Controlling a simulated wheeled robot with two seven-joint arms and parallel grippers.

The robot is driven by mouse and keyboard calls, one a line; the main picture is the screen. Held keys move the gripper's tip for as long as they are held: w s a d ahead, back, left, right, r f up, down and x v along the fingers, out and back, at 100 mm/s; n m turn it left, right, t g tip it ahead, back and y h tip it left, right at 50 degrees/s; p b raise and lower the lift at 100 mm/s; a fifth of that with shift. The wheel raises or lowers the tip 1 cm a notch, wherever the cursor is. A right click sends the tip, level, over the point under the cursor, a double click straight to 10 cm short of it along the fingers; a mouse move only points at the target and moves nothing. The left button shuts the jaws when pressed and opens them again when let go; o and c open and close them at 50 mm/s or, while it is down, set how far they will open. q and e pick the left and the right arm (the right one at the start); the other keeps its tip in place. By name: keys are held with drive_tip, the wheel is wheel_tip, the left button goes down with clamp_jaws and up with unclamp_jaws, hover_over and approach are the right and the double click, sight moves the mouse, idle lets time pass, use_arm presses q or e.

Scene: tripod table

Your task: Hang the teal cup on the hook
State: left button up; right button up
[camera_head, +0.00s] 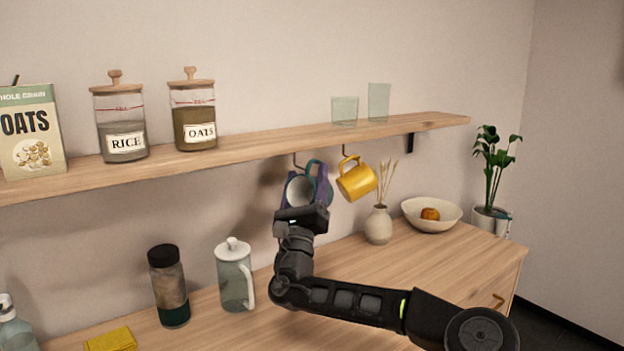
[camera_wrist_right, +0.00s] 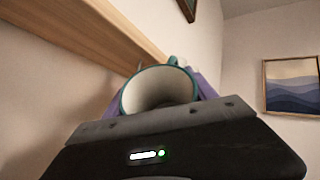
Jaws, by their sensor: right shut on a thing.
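The teal cup (camera_head: 299,191) is held under the shelf by my right gripper (camera_head: 308,192), whose purple fingers are shut on its two sides. In the right wrist view, the cup (camera_wrist_right: 158,90) shows its pale inside and teal rim, with its mouth facing the camera. Its teal handle (camera_wrist_right: 173,61) is on the upper side, close below the shelf. An empty-looking hook (camera_head: 296,160) hangs from the shelf's underside just above and left of the handle in the head view. I cannot tell whether the handle touches it. My left gripper is out of view.
A yellow mug (camera_head: 357,181) hangs on another hook just right of the cup. The wooden shelf (camera_head: 252,149) runs above, with jars and glasses on it. Below, the countertop (camera_head: 385,275) carries a pitcher (camera_head: 235,277), a dark bottle (camera_head: 169,287), a vase (camera_head: 378,226) and a bowl (camera_head: 447,216).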

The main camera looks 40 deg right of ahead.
drive_tip(key=shift+w+p, duration=0.85)
drive_tip(key=shift+w, duration=0.8)
drive_tip(key=shift+w+a+f, duration=0.1)
drive_tip(key=shift+w+f, duration=0.6)
drive_tip(key=o, duration=1.6)
drive_tip(key=shift+o, duration=0.6)
drive_tip(key=shift+f, duration=0.15)
